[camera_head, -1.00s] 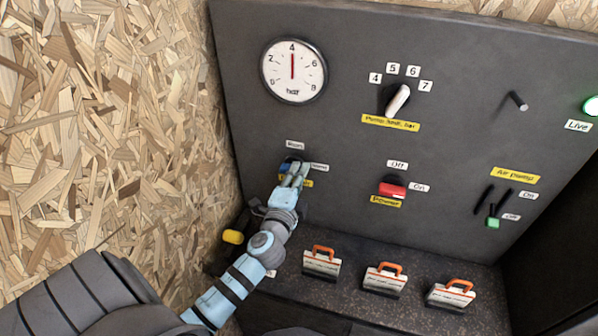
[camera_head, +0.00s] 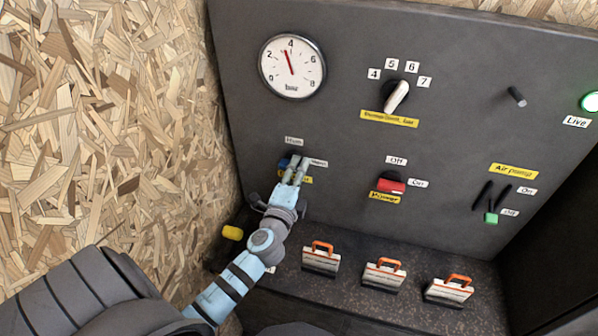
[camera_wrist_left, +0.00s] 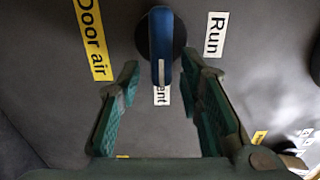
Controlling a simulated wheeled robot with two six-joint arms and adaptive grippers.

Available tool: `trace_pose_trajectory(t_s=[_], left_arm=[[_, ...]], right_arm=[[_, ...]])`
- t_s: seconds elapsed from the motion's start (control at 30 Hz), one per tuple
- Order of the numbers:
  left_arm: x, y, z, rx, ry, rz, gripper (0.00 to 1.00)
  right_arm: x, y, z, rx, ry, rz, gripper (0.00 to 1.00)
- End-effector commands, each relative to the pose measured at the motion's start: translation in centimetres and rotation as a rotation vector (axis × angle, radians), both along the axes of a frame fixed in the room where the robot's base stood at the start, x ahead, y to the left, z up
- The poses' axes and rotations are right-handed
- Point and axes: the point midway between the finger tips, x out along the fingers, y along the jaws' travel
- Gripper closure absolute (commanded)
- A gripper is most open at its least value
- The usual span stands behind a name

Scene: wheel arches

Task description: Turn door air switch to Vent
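The door air switch is a blue bar handle on a dark round base (camera_wrist_left: 161,45). In the left wrist view its bar lies along the line toward the Vent label (camera_wrist_left: 161,94) and covers part of that label. The Run label (camera_wrist_left: 214,35) is to the right and the yellow Door air label (camera_wrist_left: 90,38) to the left. My left gripper (camera_wrist_left: 165,80) is open, with one finger on each side of the bar and a gap to each. In the head view the left gripper (camera_head: 297,168) largely hides the switch (camera_head: 284,163). My right gripper is out of view.
A pressure gauge (camera_head: 292,66) is above the switch. A white pump knob (camera_head: 396,96), a red power knob (camera_head: 392,186) and a green-tipped air pump lever (camera_head: 491,217) are to the right. Several orange-handled blocks, one of them here (camera_head: 321,259), line the ledge below.

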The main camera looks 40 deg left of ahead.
Motion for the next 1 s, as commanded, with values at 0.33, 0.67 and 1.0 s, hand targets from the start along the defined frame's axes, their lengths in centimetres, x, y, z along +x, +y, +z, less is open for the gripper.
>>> trace_pose_trajectory(t_s=[0.33,0.67,1.0], left_arm=[[-0.8,-0.3,0.0,0.0,0.0,-0.001,0.65],[-8.7,-3.0,-0.1,-0.002,0.003,0.0,0.65],[-11.3,-4.0,0.1,-0.001,-0.001,-0.001,0.65]], right_arm=[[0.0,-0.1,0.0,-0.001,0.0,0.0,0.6],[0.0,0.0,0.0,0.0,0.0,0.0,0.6],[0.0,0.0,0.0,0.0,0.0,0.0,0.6]])
